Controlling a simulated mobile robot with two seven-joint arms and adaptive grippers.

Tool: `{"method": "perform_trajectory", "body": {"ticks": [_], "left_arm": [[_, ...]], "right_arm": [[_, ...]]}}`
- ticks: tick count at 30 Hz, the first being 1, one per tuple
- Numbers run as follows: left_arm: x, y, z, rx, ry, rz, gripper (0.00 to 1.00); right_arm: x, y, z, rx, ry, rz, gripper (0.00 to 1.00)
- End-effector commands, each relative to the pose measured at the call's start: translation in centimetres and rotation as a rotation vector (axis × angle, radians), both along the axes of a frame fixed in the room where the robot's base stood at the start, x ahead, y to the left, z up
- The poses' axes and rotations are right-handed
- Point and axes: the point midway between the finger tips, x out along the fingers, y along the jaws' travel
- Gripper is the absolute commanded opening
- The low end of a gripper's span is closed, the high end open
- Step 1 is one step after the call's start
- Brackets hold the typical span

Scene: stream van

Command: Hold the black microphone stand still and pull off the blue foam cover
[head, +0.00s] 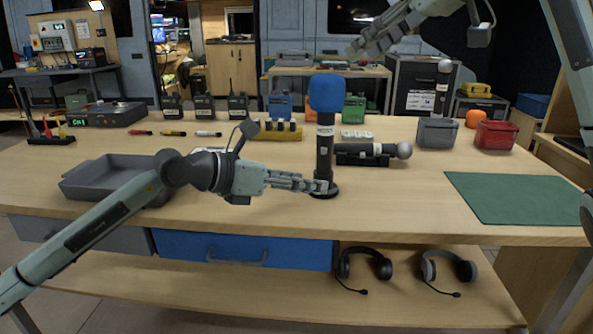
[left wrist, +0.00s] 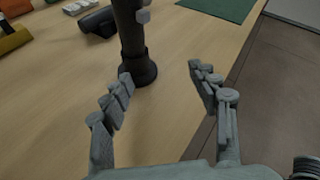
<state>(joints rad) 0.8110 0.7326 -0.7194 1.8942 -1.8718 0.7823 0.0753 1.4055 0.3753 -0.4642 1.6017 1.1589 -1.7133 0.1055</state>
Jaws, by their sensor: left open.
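The black microphone stand (head: 324,155) stands upright on the wooden table, with a round base. The blue foam cover (head: 326,93) sits on its top. In the left wrist view the stand's lower post (left wrist: 131,36) and base (left wrist: 138,70) show; the cover is out of that picture. My left gripper (head: 318,186) is low over the table, close to the stand's base. In the left wrist view the left gripper (left wrist: 161,74) is open and empty, with the stand just beyond its left fingertips. My right gripper (head: 358,48) is raised above and right of the cover, apart from it; its opening is unclear.
A grey tray (head: 115,180) is at left, partly behind my left arm. Radios (head: 237,105) stand at the back. A green mat (head: 515,197) and grey and red bins (head: 496,134) are at right.

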Motion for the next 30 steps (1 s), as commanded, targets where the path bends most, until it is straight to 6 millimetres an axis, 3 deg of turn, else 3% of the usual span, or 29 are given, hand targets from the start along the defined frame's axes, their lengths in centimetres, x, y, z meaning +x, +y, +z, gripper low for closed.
{"method": "perform_trajectory", "body": {"ticks": [3,7,18,30], "left_arm": [[2.2,0.9,0.7,0.113,-0.115,0.018,0.60],[3.3,0.8,0.6,0.155,-0.156,0.023,0.60],[6.6,-2.8,-1.4,0.152,-0.153,0.025,0.60],[7.8,-4.1,-2.2,0.154,-0.155,0.025,0.60]], "right_arm": [[0.0,0.0,0.0,0.000,0.000,0.000,0.34],[0.0,0.0,0.0,0.000,0.000,0.000,0.34],[0.0,0.0,0.0,0.000,0.000,0.000,0.34],[0.0,0.0,0.0,0.000,0.000,0.000,0.34]]}}
